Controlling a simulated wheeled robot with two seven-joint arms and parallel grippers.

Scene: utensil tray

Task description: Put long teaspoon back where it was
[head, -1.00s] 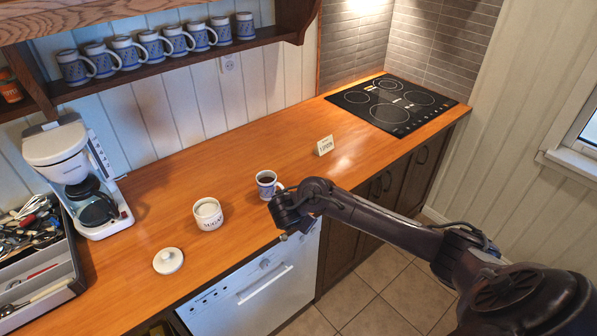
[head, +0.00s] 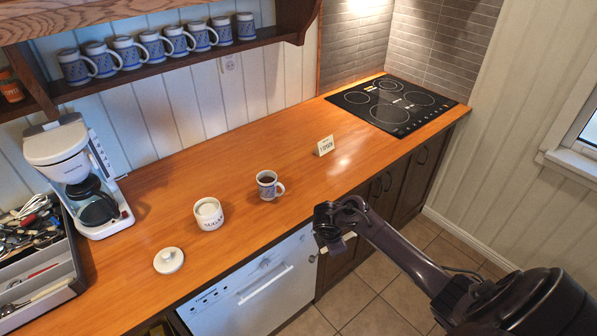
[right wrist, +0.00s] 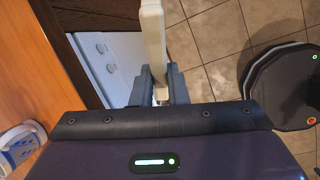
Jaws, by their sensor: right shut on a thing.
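My right gripper (head: 328,222) is past the counter's front edge, in front of the dark cabinets. In the right wrist view its fingers (right wrist: 158,82) are shut on a long, pale handle, which I take to be the long teaspoon (right wrist: 153,40). The grey utensil tray (head: 73,250) is at the far left of the counter. Jumbled utensils lie in its back part, and slimmer pieces lie in its front compartments. My left gripper is not in view.
A mug of dark liquid (head: 267,190), an open sugar jar (head: 208,214) and its lid (head: 168,260) stand on the counter. A coffee maker (head: 60,150) stands beside the tray. A small sign (head: 324,145) and a cooktop (head: 390,103) are farther right.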

